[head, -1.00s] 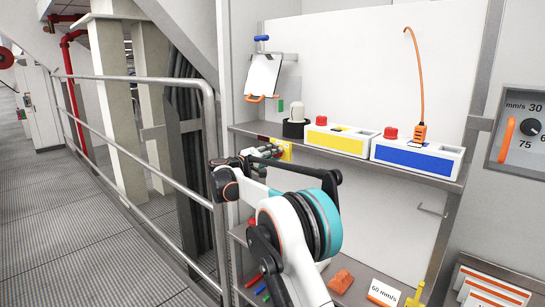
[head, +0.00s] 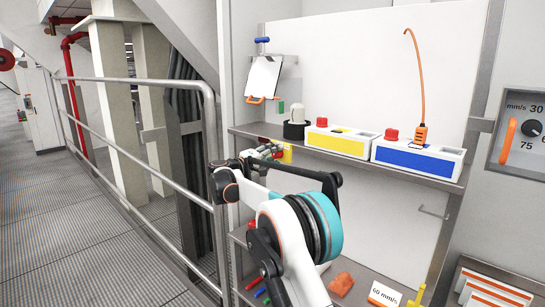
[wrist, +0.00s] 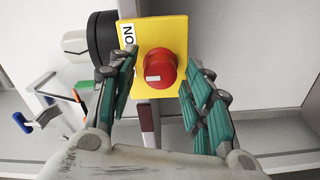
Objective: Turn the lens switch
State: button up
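The lens switch is a red round knob (wrist: 156,70) with a white mark on its face. It sits on a yellow plate (wrist: 174,32) with a sideways "ON" label (wrist: 127,37). In the wrist view my gripper (wrist: 160,70) is open, with one finger on each side of the knob. I see gaps between the fingers and the knob; the depth between them is hard to judge. In the head view my gripper (head: 268,151) is at the shelf's left front edge and hides the knob. Part of the yellow plate (head: 288,154) shows beside it.
A white dome on a black base (head: 295,117) stands above the plate on the shelf (head: 398,177). Boxes with a yellow panel (head: 337,143) and a blue panel (head: 413,160) stand to its right. A metal railing (head: 130,78) runs left of my arm. A clipboard (head: 264,77) hangs above.

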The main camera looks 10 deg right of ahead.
jog(key=v, duration=1.2)
jog(key=shift+d, duration=0.1)
